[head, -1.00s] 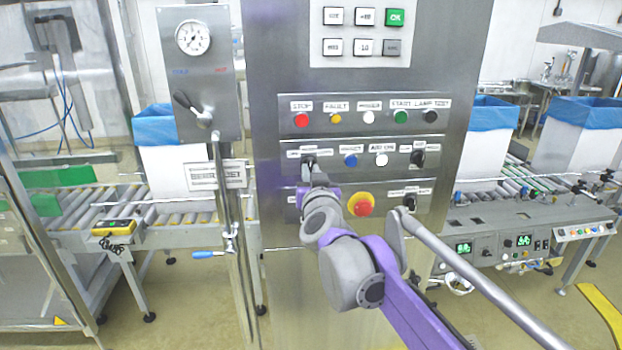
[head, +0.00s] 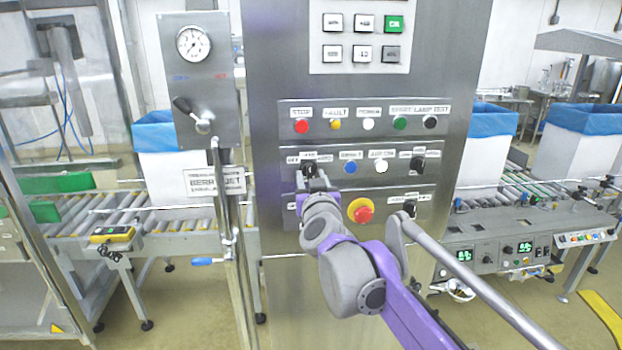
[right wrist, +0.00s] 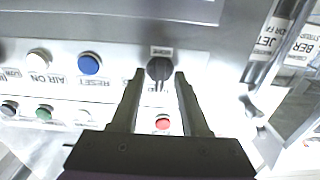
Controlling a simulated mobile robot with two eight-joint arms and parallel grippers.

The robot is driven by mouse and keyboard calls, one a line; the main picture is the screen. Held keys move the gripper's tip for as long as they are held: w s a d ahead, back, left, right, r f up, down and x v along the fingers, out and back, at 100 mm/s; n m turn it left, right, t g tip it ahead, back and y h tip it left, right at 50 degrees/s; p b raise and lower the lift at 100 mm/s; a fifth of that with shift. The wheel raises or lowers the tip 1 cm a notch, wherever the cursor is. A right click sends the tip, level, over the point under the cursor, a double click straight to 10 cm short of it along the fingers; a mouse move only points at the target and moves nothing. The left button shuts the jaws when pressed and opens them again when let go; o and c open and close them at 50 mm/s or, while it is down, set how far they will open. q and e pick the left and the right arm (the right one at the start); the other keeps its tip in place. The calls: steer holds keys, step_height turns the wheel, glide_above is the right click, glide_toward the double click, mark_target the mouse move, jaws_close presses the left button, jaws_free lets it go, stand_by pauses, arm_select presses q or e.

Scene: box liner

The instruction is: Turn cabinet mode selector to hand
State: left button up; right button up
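A black selector knob (head: 309,167) sits at the left end of the middle button row on the steel cabinet (head: 300,95). It also shows in the right wrist view (right wrist: 160,68), which sees the panel upside down. My right gripper (head: 312,180) is directly in front of this knob and partly hides it in the head view. In the right wrist view my right gripper (right wrist: 159,76) is open, with one fingertip on each side of the knob and small gaps between. The label above the knob is too small to read. My left gripper is not in view.
A blue button (head: 351,168), a white button (head: 381,166) and another black selector (head: 418,163) share the row. A gauge panel with a lever (head: 190,108) stands to the left.

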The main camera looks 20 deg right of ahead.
steer(key=shift+s, duration=0.1)
steer(key=v, duration=1)
steer(key=shift+s+b, duration=0.35)
steer(key=shift+b, duration=0.05)
steer(key=s+a+f+n+g+y+p, duration=0.2)
steer(key=s+a+f+y, duration=0.15)
steer(key=f, duration=0.35)
steer(key=s+a+f+n+g+y+p, duration=0.1)
steer(key=s+a+f+n+g+y, duration=0.2)
steer(key=f, duration=0.4)
steer(key=s+d+f+m+g+h+p, duration=0.2)
steer(key=s+f+g, duration=0.5)
steer(key=s+f, duration=1)
steer(key=shift+s+d+f+p, duration=0.15)
steer(key=shift+s+d+p, duration=0.15)
steer(key=shift+d, duration=0.15)
